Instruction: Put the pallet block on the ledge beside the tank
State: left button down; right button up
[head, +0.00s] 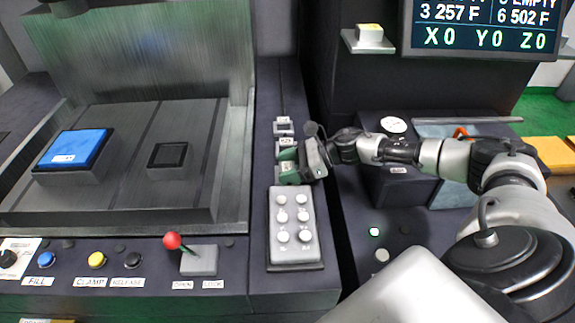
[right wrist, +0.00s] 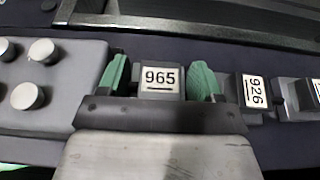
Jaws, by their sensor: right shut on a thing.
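A small grey pallet block with a white label reading 965 (right wrist: 159,78) sits between the green-padded fingers of my right gripper (right wrist: 163,84) in the right wrist view. In the head view my right gripper (head: 289,167) is over the dark ledge (head: 262,185) beside the tank (head: 222,175), behind the grey button panel. My right gripper is shut on the block and hides most of it there. I cannot tell whether the block's underside touches the ledge. My left gripper is not in view.
A block labelled 926 (right wrist: 252,92) stands close beside the held one. The button panel (head: 293,225) is in front. The tank holds a blue-topped block (head: 75,148) and a small dark square piece (head: 167,155). A red-knobbed lever (head: 172,241) stands at the tank's front.

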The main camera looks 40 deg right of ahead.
jog(key=o, duration=0.9)
jog(key=shift+f, duration=0.1)
jog(key=shift+o, duration=0.2)
jog(key=b+v, duration=0.2)
jog(key=v, duration=0.5)
jog(key=shift+b, duration=0.4)
jog(key=shift+s+d+r, duration=0.1)
jog(key=shift+d+r, duration=0.1)
jog(key=shift+r, duration=0.05)
